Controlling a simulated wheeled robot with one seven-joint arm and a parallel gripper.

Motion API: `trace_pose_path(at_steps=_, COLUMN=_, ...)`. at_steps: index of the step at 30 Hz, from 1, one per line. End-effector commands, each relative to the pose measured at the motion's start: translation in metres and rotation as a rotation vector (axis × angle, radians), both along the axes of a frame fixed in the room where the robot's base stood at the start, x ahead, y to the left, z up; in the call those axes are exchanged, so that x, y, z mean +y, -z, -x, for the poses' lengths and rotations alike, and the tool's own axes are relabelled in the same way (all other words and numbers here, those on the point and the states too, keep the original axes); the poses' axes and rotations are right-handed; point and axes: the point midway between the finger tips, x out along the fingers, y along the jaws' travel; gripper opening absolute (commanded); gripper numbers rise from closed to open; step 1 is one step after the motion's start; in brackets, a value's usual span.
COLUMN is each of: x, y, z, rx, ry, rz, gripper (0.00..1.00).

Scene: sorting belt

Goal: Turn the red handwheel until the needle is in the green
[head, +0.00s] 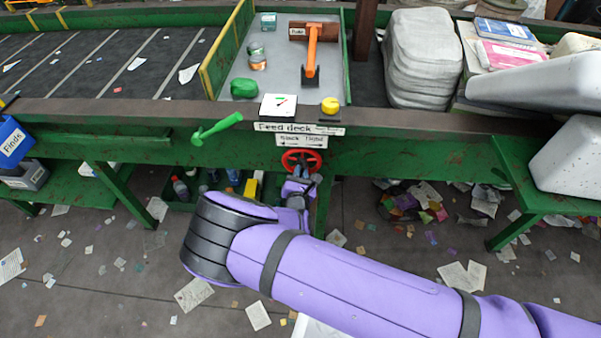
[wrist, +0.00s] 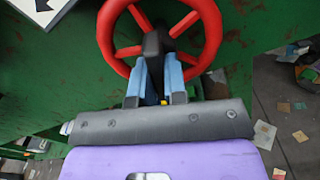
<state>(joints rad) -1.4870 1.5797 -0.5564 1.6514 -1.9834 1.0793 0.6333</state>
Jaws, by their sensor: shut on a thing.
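The red handwheel (head: 301,153) is mounted on the front of the green frame, below the feed deck label. In the wrist view the wheel (wrist: 104,38) fills the top middle, with red spokes and a dark centre. My gripper (wrist: 157,68) is shut on the handwheel at its dark middle part, its two blue fingers reaching in from below. In the head view my gripper (head: 300,180) is partly hidden by my wrist. A white gauge (head: 269,110) with a small green area lies on the ledge above the wheel. Its needle is too small to read against the green.
A label with an arrow (head: 302,141) is just above the wheel. Bottles stand below left of the wheel. Paper scraps litter the floor.

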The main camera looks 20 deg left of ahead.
Motion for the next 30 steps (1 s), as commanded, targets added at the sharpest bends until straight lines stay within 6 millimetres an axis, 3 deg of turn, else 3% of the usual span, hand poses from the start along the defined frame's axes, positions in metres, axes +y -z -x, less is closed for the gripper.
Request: trace_pose_path(at_steps=30, x=-0.0019, y=0.0005, z=0.0001, rx=-0.145, ry=0.000, rz=0.606, gripper=0.00)
